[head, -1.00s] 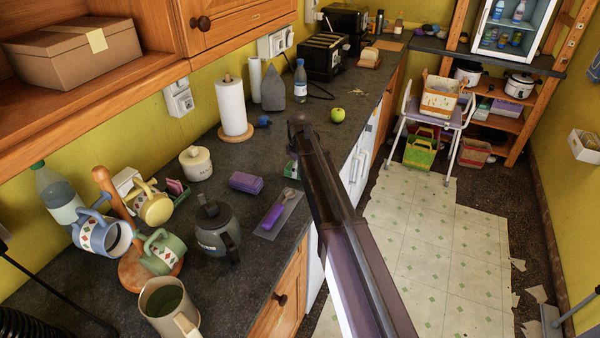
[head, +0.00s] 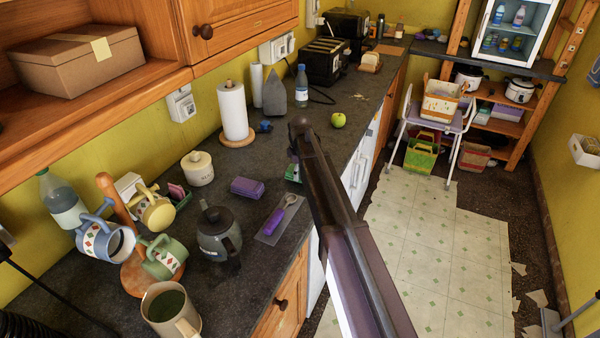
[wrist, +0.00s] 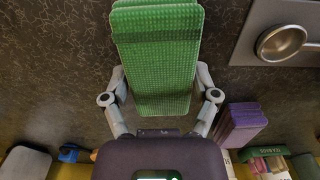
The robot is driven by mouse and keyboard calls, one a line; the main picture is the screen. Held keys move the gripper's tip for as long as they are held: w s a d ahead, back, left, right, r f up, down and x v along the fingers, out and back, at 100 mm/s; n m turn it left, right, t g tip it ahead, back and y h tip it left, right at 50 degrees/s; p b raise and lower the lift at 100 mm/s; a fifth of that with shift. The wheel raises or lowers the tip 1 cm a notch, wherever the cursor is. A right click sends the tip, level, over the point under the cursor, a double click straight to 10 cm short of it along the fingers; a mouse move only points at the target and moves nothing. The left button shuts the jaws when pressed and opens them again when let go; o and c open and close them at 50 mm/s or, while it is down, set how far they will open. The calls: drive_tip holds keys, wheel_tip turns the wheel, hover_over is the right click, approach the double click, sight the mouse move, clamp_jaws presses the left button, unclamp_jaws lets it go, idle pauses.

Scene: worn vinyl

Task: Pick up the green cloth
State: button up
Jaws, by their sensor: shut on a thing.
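The green cloth (wrist: 158,60) is a folded, textured stack in the wrist view. My gripper (wrist: 160,90) is shut on it, with one finger at each side edge of the cloth. In the head view only a small piece of the green cloth (head: 292,173) shows beside my arm; the arm hides the rest of it and my gripper.
A purple cloth (head: 247,187) and a purple-handled scoop on a grey mat (head: 268,236) lie close by on the dark counter. A kettle (head: 218,235), a mug tree (head: 125,225) and a paper towel roll (head: 234,112) stand left. A green apple (head: 338,120) lies farther back.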

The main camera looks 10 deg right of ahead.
drive_tip(key=shift+r+p, duration=0.65)
drive_tip(key=shift+r, duration=0.25)
drive_tip(key=s, duration=0.5)
drive_tip(key=s+r+p, duration=0.1)
drive_tip(key=s, duration=0.4)
drive_tip(key=s+r+p, duration=0.1)
drive_tip(key=s, duration=0.5)
drive_tip(key=shift+a, duration=0.3)
drive_tip(key=o, duration=0.3)
drive_tip(key=shift+c, duration=1.4)
